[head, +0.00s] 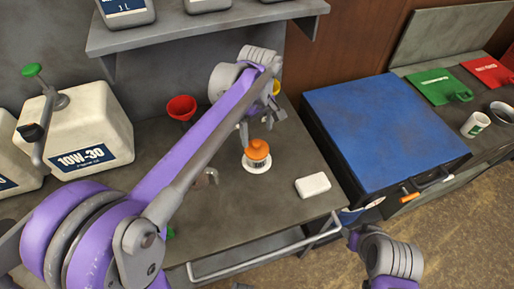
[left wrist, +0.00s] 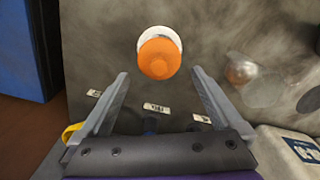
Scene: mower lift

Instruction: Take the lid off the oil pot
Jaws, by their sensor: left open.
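The oil pot is small, with a rounded orange lid (head: 257,149) on top, and stands on a round white base (head: 257,166) on the grey bench. In the left wrist view the orange lid (left wrist: 160,58) sits just beyond the fingertips, roughly centred between them, with a white rim behind it. My left gripper (head: 259,128) is open and empty, above and just behind the pot in the head view. The lid and the fingers appear apart. The pot's body is mostly hidden under the lid. Part of my right arm (head: 392,258) shows at the lower right; its fingers are unclear.
A white block (head: 313,185) lies right of the pot near the bench edge. A red funnel (head: 181,107) and a white 10W-30 jug (head: 83,130) stand left. A shelf (head: 205,32) with bottles overhangs the back. A blue-topped cabinet (head: 385,125) stands right.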

